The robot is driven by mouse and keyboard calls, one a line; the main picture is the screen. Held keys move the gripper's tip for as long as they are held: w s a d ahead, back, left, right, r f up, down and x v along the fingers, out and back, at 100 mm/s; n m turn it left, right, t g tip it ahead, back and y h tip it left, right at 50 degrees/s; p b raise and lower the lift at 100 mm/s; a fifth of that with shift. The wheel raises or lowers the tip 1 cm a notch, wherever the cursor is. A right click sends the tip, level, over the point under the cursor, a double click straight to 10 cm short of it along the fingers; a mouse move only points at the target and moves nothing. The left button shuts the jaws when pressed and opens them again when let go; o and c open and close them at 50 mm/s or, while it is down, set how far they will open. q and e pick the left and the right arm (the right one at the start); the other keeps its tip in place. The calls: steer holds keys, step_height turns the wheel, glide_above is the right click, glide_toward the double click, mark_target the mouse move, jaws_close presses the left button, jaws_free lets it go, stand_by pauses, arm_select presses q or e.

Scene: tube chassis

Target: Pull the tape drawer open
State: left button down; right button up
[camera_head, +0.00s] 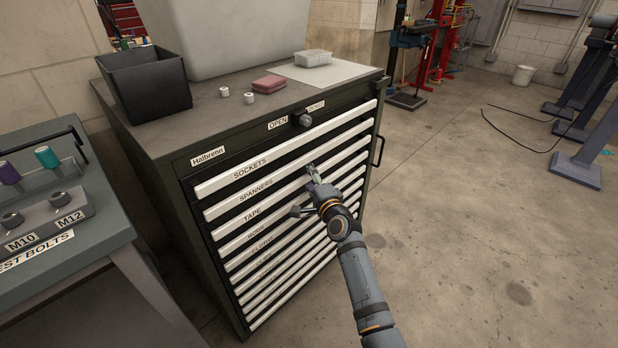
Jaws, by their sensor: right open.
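The tape drawer (230,228) is the third one down in a dark tool cabinet, under the sockets and spanners drawers. Its front has a long pale pull strip with the label TAPE. It appears closed, flush with its neighbours. My right gripper (304,190) is in front of the cabinet, right of the TAPE label. Its fingers are spread, one up near the upper strips and one to the left. Nothing shows between them. I cannot tell whether they touch the strip. The gripper and arm hide parts of the lower drawers. My left gripper is out of view.
A lock knob (304,120) sits between OPEN and LOCKED labels. A black bin (147,85) and a red block (269,84) are on the cabinet top. A workbench (95,240) stands close at left.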

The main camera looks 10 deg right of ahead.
steer(key=shift+c, duration=0.3)
jaws_close()
steer(key=shift+s, duration=0.1)
